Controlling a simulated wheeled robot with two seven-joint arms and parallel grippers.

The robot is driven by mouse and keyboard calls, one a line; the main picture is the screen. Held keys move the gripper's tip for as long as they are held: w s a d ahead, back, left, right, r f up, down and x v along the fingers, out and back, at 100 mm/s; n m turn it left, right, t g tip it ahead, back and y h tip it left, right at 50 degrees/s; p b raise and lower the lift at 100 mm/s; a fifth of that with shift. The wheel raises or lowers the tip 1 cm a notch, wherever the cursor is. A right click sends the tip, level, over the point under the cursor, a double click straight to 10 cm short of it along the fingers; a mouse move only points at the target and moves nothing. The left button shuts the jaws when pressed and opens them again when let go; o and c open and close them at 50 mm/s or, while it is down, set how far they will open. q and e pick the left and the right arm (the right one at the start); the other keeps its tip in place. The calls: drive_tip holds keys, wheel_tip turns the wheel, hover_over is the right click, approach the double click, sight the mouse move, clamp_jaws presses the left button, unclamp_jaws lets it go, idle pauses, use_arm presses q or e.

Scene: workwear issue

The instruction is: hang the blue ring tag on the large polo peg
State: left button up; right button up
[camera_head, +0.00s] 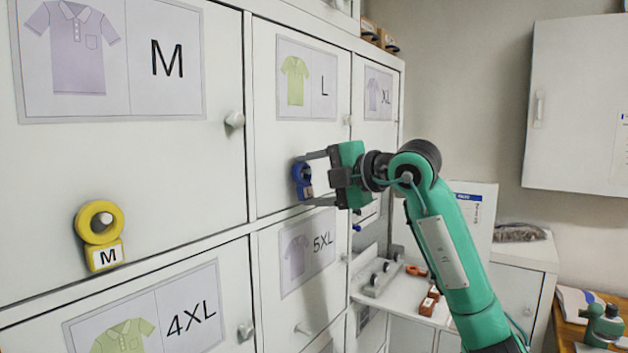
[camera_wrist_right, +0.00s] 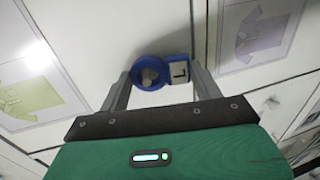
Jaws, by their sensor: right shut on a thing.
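The blue ring tag (camera_head: 302,180) is at the lower part of the door marked L with a green polo (camera_head: 295,82). In the right wrist view the blue ring (camera_wrist_right: 135,72) has a grey peg (camera_wrist_right: 150,77) showing inside its opening, and its label reads L. The ring appears to be around the peg; how far on cannot be told. My right gripper (camera_head: 310,180) is shut on the tag, one finger on each side, close to the door. My left gripper is not in view.
A yellow ring tag marked M (camera_head: 101,232) hangs on the M door at left. Door knobs (camera_head: 235,120) stick out. A shelf (camera_head: 395,297) below my right arm holds orange tags (camera_head: 429,302). A white wall cabinet (camera_head: 570,110) is at right.

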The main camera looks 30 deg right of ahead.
drive_tip(key=o, duration=1)
drive_tip(key=shift+o, duration=0.2)
drive_tip(key=shift+s, duration=0.1)
drive_tip(key=shift+s+d, duration=0.2)
drive_tip(key=shift+s, duration=0.1)
drive_tip(key=b+v, duration=0.4)
drive_tip(key=v, duration=0.9)
